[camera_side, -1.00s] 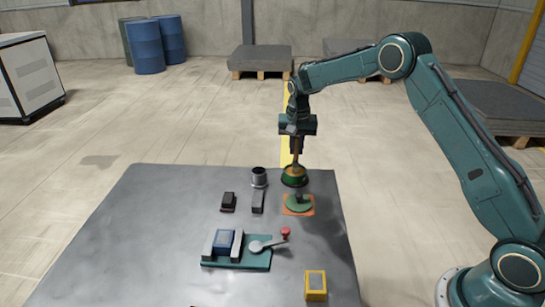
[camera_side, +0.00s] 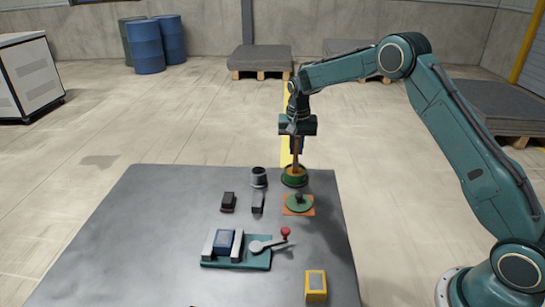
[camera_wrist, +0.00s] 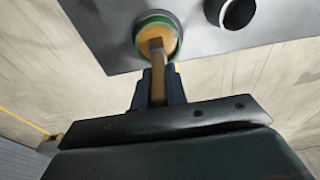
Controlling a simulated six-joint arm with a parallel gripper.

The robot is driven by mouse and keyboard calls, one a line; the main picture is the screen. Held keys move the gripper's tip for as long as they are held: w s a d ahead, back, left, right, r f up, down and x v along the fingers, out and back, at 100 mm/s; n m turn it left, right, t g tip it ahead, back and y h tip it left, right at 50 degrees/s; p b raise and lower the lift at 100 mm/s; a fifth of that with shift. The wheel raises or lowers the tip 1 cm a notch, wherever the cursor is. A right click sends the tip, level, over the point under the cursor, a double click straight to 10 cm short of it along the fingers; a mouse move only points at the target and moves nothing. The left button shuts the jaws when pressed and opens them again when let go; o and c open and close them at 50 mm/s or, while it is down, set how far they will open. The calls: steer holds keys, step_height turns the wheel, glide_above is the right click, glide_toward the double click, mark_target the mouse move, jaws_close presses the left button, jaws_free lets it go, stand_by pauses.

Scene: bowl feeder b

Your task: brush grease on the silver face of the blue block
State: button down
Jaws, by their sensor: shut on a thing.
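My gripper (camera_side: 296,150) is shut on the wooden handle of a brush (camera_side: 295,163), which points down at a round green pot (camera_side: 294,180) at the table's back right. In the wrist view, the brush (camera_wrist: 157,70) reaches over the pot's green rim (camera_wrist: 180,45) and its far end meets the amber grease (camera_wrist: 152,29). The bristles are hidden, so their depth in the grease cannot be told. The blue block (camera_side: 223,241) sits between two pale jaws of a teal fixture (camera_side: 257,260), well front-left of my gripper. Its silver face is not clear at this size.
A lever with a red knob (camera_side: 286,232) rises from the fixture. A green knobbed lid (camera_side: 299,204) lies on an orange mat in front of the pot. A dark cup (camera_side: 259,177), two small dark blocks and a yellow box (camera_side: 316,285) stand on the grey table (camera_side: 140,235).

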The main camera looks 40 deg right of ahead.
steer(key=shift+r, duration=3.4)
steer(key=shift+s+f+n, duration=0.35)
steer(key=shift+s+n, duration=0.15)
steer(key=shift+s, duration=0.1)
steer(key=s+a+f+n, duration=0.1)
steer(key=s+f+n, duration=0.1)
steer(key=s+n, duration=0.2)
steer(key=s+a+f+n+y, duration=0.1)
steer(key=s+a+f+n, duration=0.1)
steer(key=s, duration=0.6)
steer(key=shift+s+a+f+n, duration=0.2)
steer(key=shift+s+f+n, duration=0.15)
steer(key=shift+f+n, duration=0.5)
steer(key=shift+a+r, duration=0.1)
steer(key=shift+r, duration=0.05)
